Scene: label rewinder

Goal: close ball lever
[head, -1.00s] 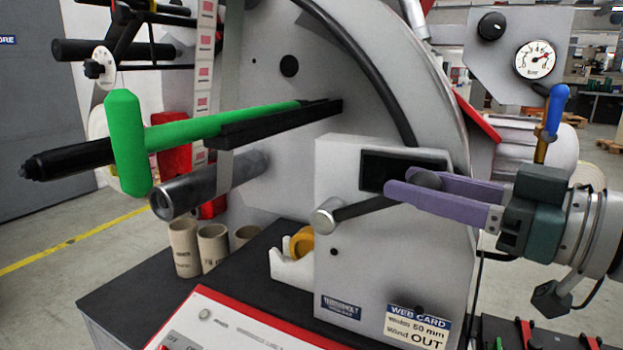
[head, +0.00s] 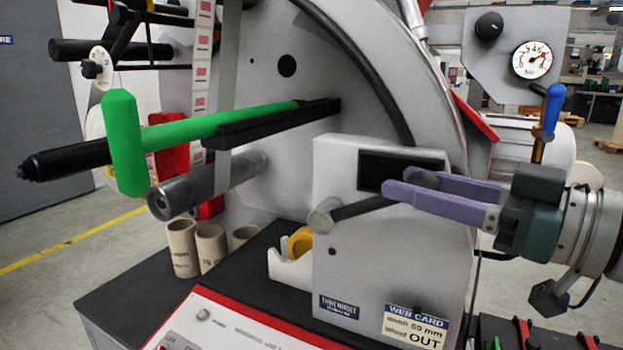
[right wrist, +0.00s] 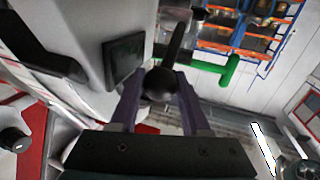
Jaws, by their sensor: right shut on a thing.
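The ball lever (head: 363,208) is a black bar on a round grey hub (head: 323,215) at the front of a grey housing (head: 345,270). It slants up to the right and ends in a dark ball knob. My right gripper (head: 398,182), with purple fingers, comes in from the right and is shut on the knob. In the right wrist view, the black ball (right wrist: 160,84) sits between the two fingers (right wrist: 158,78), with the bar running up away from it. In the head view the fingers partly hide the knob. My left gripper is not in view.
A green T-shaped handle (head: 125,145) juts out at the left above a grey roller (head: 200,188). A blue-handled lever (head: 551,108) stands close behind my right wrist. A pressure gauge (head: 531,60) is at upper right. A tape dispenser (head: 290,265) sits beside the housing.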

